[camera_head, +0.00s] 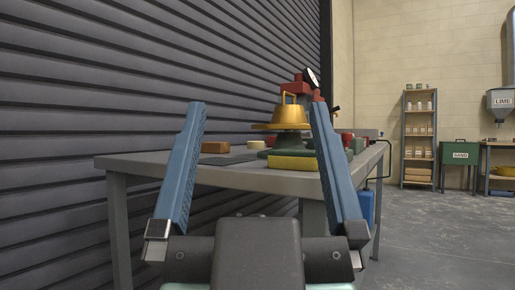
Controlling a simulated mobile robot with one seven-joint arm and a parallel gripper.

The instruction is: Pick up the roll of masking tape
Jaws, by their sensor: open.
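My gripper (257,107) is open, with two blue fingers spread wide and pointing up and forward. Nothing is between its fingers close by. Beyond it stands a grey workbench (135,161) with a cluster of objects at its far right part. A low yellow piece (292,162) lies near the bench's front edge, partly behind the right finger. It looks like a flat block, and no hole shows. My right finger hides some of the objects behind it.
A golden dome with a handle (290,115) stands on a green base. Behind it is a red device (297,87) with a dial. A brown block (215,147) and a dark flat piece (228,159) lie left. A ribbed shutter (100,70) borders the left; floor (440,240) is open right.

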